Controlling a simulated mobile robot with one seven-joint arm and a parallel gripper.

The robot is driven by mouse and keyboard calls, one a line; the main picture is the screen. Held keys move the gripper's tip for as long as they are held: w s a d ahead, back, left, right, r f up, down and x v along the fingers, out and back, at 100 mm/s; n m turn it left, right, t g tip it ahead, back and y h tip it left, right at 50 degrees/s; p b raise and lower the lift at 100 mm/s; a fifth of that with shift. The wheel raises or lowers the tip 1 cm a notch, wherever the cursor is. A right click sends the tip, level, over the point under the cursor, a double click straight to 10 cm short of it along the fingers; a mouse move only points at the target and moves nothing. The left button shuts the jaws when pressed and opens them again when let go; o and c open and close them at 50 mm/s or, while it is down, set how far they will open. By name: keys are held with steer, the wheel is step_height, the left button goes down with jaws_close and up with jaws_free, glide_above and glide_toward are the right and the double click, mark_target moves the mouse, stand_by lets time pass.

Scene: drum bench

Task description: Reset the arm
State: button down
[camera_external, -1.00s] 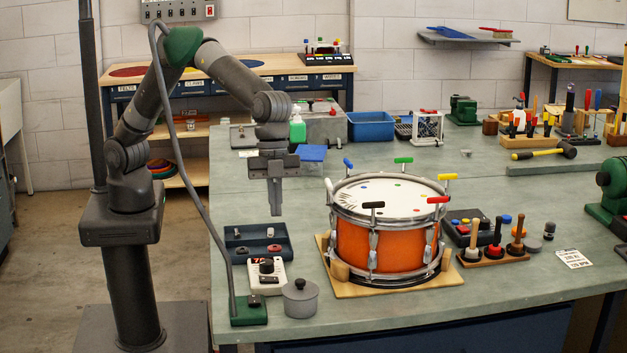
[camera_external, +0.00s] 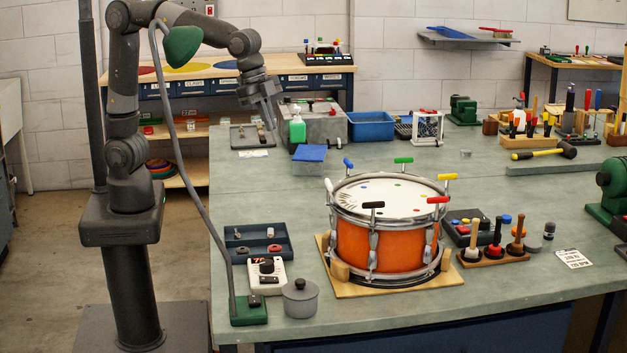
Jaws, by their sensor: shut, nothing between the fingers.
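My gripper (camera_external: 269,112) is raised above the far left part of the bench, in front of the back shelf unit. It is shut with nothing between its fingers and tilts down to the right. Coloured T-handled keys stand around the drum's rim.
A green bottle (camera_external: 297,130) and a grey box (camera_external: 320,126) stand close to the gripper in the picture. A blue-lidded container (camera_external: 309,158), dark tray (camera_external: 258,243) and grey pot (camera_external: 300,298) are on the left of the bench (camera_external: 480,325).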

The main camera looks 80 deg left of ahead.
steer(key=s+a+r+n+t+y, duration=0.1)
steer(key=s+a+n, duration=0.25)
steer(key=a, duration=0.55)
steer(key=s+a+n+t, duration=0.1)
steer(key=s+a+n, duration=0.1)
steer(key=s+a, duration=0.45)
steer(key=s+a+f+n+y, duration=0.1)
steer(key=s+a+f+n, duration=0.3)
steer(key=s+a, duration=0.4)
steer(key=a+n, duration=0.1)
steer(key=a, duration=0.2)
steer(key=shift+s+a, duration=0.15)
steer(key=shift+a, duration=0.1)
steer(key=shift+f, duration=0.1)
